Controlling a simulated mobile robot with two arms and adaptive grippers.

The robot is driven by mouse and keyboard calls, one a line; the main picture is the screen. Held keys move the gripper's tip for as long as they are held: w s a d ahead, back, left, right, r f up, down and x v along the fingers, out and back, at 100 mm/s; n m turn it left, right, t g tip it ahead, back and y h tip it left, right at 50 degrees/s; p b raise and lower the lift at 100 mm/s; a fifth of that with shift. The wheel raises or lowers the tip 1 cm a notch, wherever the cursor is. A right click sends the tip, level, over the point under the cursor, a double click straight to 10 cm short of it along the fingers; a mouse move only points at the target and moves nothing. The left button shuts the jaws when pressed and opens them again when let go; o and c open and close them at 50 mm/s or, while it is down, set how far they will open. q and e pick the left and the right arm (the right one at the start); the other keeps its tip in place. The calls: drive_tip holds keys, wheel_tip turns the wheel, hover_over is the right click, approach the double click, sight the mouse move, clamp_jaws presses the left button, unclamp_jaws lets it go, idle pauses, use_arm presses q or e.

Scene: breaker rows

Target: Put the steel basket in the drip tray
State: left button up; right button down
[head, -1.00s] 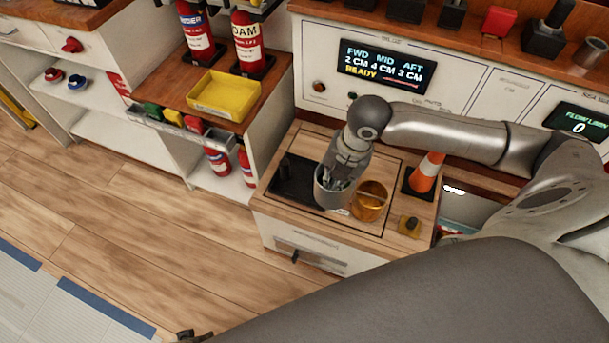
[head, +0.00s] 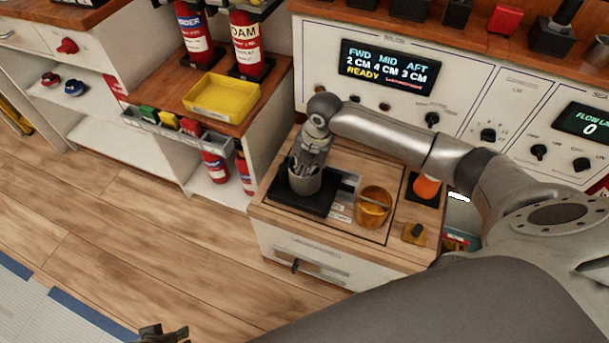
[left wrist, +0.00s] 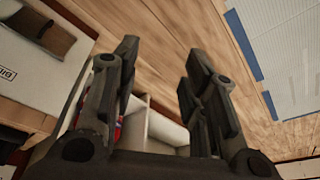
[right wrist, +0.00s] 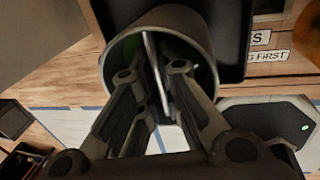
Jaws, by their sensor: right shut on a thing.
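The steel basket (head: 305,181) is a grey, upright round cup. It also shows in the right wrist view (right wrist: 112,62). My right gripper (head: 303,166) reaches into its mouth from above and is shut on its thin upright handle (right wrist: 155,75). The drip tray (head: 318,207) is a flat black square at the left of the wooden counter top, and its dark edge shows in the right wrist view (right wrist: 236,45). The basket is over the tray; I cannot tell whether its base touches. My left gripper (left wrist: 160,85) is open and empty, low over the floor.
An amber basket with a handle (head: 373,207) stands right of the tray. An orange cone (head: 427,187) and a yellow block with a black knob (head: 414,233) are further right. A yellow bin (head: 222,97) sits on the left shelf. The control panel (head: 470,100) rises behind.

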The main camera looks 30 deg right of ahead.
wheel_tip(320, 180, down, 3)
drive_tip(key=shift+r+b, duration=0.1)
drive_tip(key=shift+b, duration=0.35)
use_arm(q)
drive_tip(key=v, duration=0.4)
drive_tip(key=shift+w+r, duration=0.1)
drive_tip(key=shift+w, duration=0.15)
use_arm(e)
drive_tip(key=c, duration=2.1)
unclamp_jaws()
drive_tip(key=shift+f, duration=0.25)
drive_tip(key=o, duration=0.5)
drive_tip(key=shift+c, duration=0.2)
